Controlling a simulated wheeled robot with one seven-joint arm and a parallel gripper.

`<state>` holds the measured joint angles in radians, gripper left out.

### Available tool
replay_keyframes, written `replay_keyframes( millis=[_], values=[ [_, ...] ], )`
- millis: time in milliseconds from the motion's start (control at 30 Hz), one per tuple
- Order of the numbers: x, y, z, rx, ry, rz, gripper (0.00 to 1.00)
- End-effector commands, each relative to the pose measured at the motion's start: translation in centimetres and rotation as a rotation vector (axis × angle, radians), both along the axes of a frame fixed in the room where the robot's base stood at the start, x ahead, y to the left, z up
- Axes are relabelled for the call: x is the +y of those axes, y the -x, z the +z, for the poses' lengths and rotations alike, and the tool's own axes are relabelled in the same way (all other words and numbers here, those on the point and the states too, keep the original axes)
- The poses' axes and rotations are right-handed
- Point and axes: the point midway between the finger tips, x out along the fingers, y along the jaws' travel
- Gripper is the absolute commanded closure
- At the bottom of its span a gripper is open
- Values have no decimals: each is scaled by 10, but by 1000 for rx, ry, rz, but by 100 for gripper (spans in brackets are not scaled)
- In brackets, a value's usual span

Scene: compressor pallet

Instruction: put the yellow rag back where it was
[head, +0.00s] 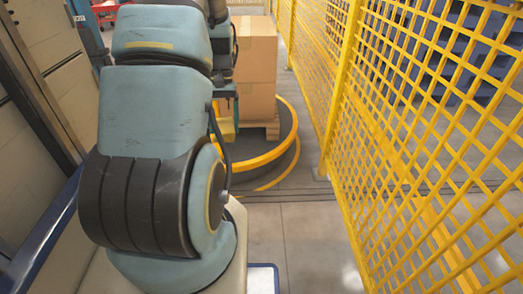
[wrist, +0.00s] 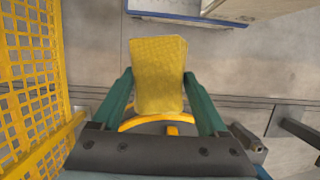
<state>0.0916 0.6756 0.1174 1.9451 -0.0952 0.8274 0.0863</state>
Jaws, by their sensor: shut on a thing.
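The yellow rag (wrist: 158,70) hangs between the two green fingers of my gripper (wrist: 158,92) in the wrist view. It looks like a flat, quilted yellow piece, and the fingers are shut on its sides. In the head view a small part of the yellow rag (head: 226,131) shows just right of my arm, in front of the boxes. My arm hides most of my gripper there. The rag is held up above the floor; I cannot tell how high.
Cardboard boxes (head: 255,65) stand on a pallet on a round turntable with a yellow rim (head: 284,148). A yellow mesh fence (head: 425,140) runs along the right. Tall cabinets (head: 40,120) stand at left. Bare floor (head: 305,235) lies between my base and the fence.

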Motion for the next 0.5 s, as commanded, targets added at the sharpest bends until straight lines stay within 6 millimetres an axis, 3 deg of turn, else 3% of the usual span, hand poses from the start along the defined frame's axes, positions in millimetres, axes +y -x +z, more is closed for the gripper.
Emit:
replay_keyframes(
  millis=[167,500],
  values=[
    [0,1,8,1,0,-2,76],
    [0,8,44,4,-1,0,76]
  ],
)
